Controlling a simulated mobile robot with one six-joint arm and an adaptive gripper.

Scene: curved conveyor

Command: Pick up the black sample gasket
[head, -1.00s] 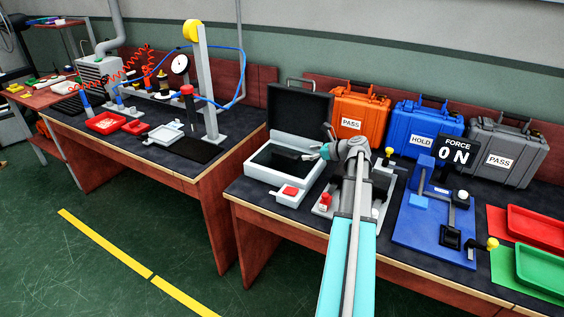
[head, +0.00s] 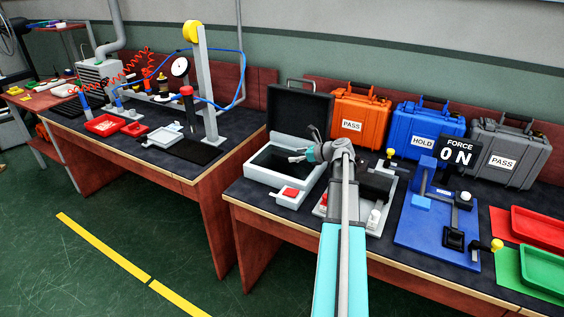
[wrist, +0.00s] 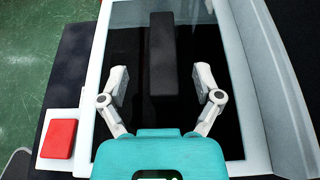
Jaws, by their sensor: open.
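My gripper (head: 297,154) is open and empty above the open white case with a black interior (head: 258,179). In the wrist view its two fingers stand apart, with my gripper (wrist: 163,90) over the case (wrist: 236,90). A long matte black bar-shaped piece (wrist: 163,55) lies in the dark interior, lined up between the fingers and reaching beyond them. I cannot tell for certain whether this piece is the sample gasket. The fingers do not visibly touch it. In the head view I cannot make the piece out clearly.
The case's raised lid (head: 296,112) stands behind my gripper. A red button box (head: 290,194) is at the case's front right. A grey fixture (head: 385,215) and a blue fixture (head: 415,235) stand to the right. An orange case (head: 360,108) is behind.

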